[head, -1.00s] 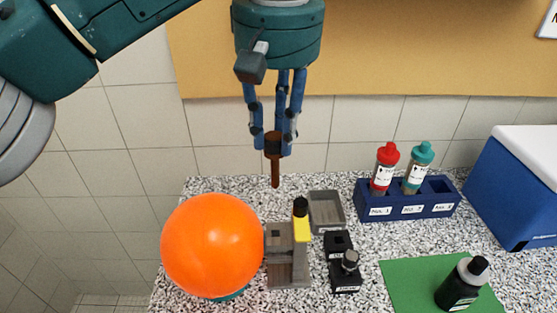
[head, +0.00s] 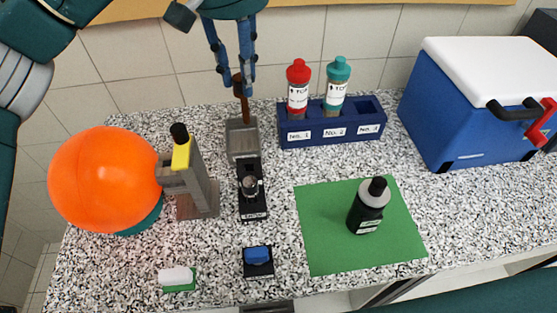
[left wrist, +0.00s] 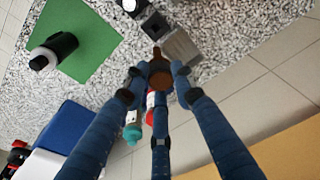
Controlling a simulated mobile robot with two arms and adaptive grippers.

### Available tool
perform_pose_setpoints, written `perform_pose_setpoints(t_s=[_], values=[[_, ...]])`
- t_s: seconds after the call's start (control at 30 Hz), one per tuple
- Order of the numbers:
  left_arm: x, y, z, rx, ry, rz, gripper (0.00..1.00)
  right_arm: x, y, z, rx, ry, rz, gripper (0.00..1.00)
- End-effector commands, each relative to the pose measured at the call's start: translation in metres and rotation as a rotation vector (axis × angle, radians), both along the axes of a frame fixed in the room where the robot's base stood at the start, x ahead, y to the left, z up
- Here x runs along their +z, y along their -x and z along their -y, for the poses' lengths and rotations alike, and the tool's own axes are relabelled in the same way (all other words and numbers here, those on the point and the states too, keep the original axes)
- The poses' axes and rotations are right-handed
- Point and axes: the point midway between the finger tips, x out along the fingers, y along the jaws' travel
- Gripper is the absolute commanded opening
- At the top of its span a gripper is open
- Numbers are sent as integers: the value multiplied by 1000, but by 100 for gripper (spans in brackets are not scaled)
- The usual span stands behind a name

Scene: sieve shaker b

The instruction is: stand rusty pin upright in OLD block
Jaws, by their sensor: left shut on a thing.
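My left gripper (head: 239,82) is shut on the rusty pin (head: 245,108), a brown rod with a thicker top. The pin hangs roughly upright, tip down, and overlaps the back of the grey tray in the head view. In the left wrist view the gripper's fingers (left wrist: 158,80) close around the pin's thick end. Two black blocks stand in front of the tray. The far block (head: 249,167) has an open square hole, clearer in the left wrist view (left wrist: 155,26). The near block (head: 252,206) holds a steel pin (head: 250,186). I cannot read which is OLD. My right gripper is out of view.
A grey tray (head: 242,140) lies behind the blocks. A grey stand with a yellow part (head: 181,155) and an orange ball (head: 104,180) are left. A blue bottle rack (head: 332,135), green mat (head: 325,240), black bottle (head: 368,210) and cooler (head: 450,115) are right.

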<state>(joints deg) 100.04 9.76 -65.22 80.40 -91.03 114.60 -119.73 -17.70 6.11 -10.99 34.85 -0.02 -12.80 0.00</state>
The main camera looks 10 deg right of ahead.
Motion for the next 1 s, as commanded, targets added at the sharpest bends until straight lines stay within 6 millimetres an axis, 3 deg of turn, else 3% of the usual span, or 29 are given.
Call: perform_pose_setpoints(t_s=[0.1, 0.27, 0.37, 0.5, 0.7, 1.0], values=[[-30, 1, -1, -1, -1, -6, 0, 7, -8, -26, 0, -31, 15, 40], [-73, 2, 0, -3, -1, -6, 0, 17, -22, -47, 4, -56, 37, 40], [-99, 2, 0, -1, 0, -6, 0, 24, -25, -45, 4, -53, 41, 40], [-128, 2, 0, -1, 0, -4, 0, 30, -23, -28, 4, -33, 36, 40], [-145, 0, 0, 0, 1, -1, 0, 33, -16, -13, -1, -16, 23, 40], [-180, 1, 0, 1, 1, -2, 0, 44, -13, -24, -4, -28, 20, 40]])
